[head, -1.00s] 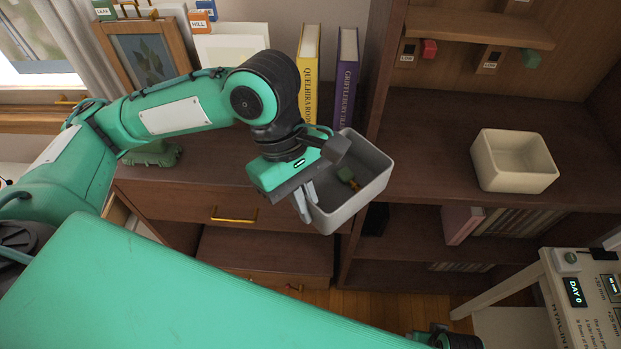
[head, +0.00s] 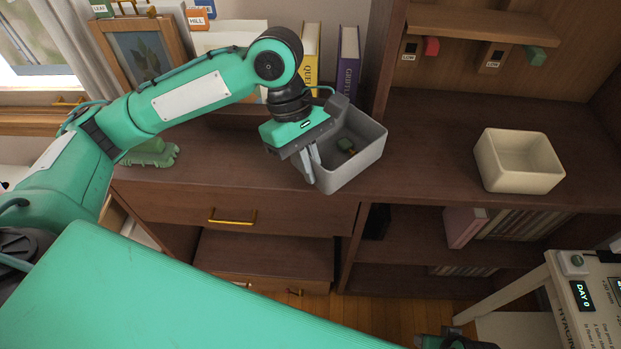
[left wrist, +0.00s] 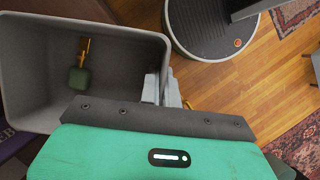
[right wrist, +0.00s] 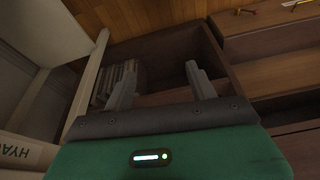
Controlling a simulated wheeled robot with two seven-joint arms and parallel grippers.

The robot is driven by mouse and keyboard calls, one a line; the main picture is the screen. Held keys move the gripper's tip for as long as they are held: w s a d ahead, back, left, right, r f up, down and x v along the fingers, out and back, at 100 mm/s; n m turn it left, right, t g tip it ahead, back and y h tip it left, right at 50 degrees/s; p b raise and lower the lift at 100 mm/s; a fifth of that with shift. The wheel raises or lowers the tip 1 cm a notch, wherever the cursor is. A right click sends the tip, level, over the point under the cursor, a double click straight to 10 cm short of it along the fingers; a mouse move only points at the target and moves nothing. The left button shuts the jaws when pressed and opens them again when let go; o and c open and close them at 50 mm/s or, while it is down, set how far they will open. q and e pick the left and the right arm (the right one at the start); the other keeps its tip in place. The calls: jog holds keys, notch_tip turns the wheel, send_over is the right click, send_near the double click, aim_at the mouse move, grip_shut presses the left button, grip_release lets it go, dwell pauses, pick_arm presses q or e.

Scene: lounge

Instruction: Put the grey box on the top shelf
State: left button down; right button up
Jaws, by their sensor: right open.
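The grey box (head: 352,174) is open-topped and hangs at the front edge of the dark wooden cabinet, with a small green and brass object (head: 345,146) inside. My left gripper (head: 311,165) is shut on the box's near-left wall. In the left wrist view, the fingers (left wrist: 161,88) pinch the wall of the box (left wrist: 125,62). The top shelf (head: 480,24) is the upper board in the bookcase at the right. My right gripper (right wrist: 160,85) is open and empty, facing a low shelf compartment.
A cream box (head: 518,165) stands on the bookcase's middle board. A red block (head: 431,46) and a green block (head: 535,55) sit below the top shelf. Yellow (head: 310,50) and purple (head: 347,62) books stand behind the grey box. A white table (head: 585,300) is at lower right.

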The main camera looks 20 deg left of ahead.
pick_arm(q)
notch_tip(320, 180, down, 4)
jog(key=shift+w+f+b, duration=0.1)
jog(key=shift+b, duration=0.6)
jog(key=shift+w, duration=0.1)
pick_arm(e)
jog(key=v, duration=0.3)
jog(key=shift+w+r, duration=0.2)
pick_arm(q)
jog(key=shift+a, duration=0.1)
pick_arm(e)
jog(key=shift+f, duration=0.1)
pick_arm(q)
jog(key=c, duration=1.6)
grip_release()
jog(key=shift+f, duration=0.1)
jog(key=shift+c, duration=0.2)
pick_arm(e)
jog(key=shift+f, duration=0.25)
